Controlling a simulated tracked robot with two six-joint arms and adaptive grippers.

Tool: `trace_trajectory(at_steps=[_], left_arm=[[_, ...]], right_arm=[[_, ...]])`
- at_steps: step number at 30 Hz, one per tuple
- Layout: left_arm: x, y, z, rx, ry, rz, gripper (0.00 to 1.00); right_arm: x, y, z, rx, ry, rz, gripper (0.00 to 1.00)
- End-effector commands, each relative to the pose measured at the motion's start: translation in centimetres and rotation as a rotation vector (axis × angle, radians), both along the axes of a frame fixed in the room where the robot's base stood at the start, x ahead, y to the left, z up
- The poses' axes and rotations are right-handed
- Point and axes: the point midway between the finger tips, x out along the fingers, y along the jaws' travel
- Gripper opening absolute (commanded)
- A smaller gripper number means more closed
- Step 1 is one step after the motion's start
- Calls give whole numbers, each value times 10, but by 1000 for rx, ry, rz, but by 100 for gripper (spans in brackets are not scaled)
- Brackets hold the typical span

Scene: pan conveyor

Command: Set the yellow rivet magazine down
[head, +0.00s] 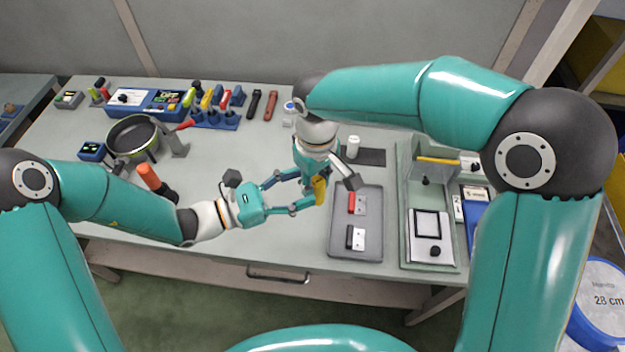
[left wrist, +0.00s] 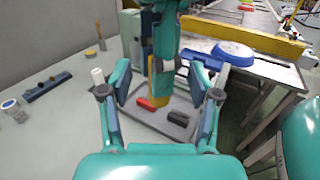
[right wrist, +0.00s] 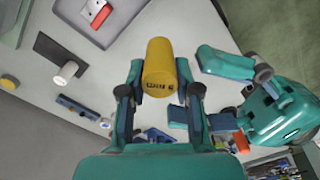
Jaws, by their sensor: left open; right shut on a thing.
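The yellow rivet magazine (head: 320,191) is a short cylinder held in the air by my right gripper (head: 317,176), whose fingers close on its sides. It stands out from between those fingers in the right wrist view (right wrist: 160,65). My left gripper (head: 297,192) is open, its two fingers pointing at the magazine from the left. In the left wrist view the magazine (left wrist: 158,101) shows between the spread left fingers, apparently untouched. A grey tray (head: 342,246) lies just right of the grippers.
A green fixture (head: 405,220) stands right of the tray. A pan (head: 132,136) and an orange-handled tool (head: 150,178) are at the left. Bare tabletop lies in front of the left gripper.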

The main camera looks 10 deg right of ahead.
Motion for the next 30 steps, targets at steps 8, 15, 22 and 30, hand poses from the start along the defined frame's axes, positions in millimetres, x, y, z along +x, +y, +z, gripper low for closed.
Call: trace_trajectory(at_steps=[8, 15, 22, 30], left_arm=[[9, -30, 0, 1, 0, -1, 62], [10, -35, 0, 1, 0, 0, 62], [10, -34, 0, 1, 0, 0, 43], [9, -34, 0, 1, 0, -3, 42]], right_arm=[[0, 0, 0, 1, -1, 0, 4], [0, 0, 0, 1, -1, 0, 4], [0, 0, 0, 1, -1, 0, 4], [1, 0, 0, 1, -3, 0, 4]])
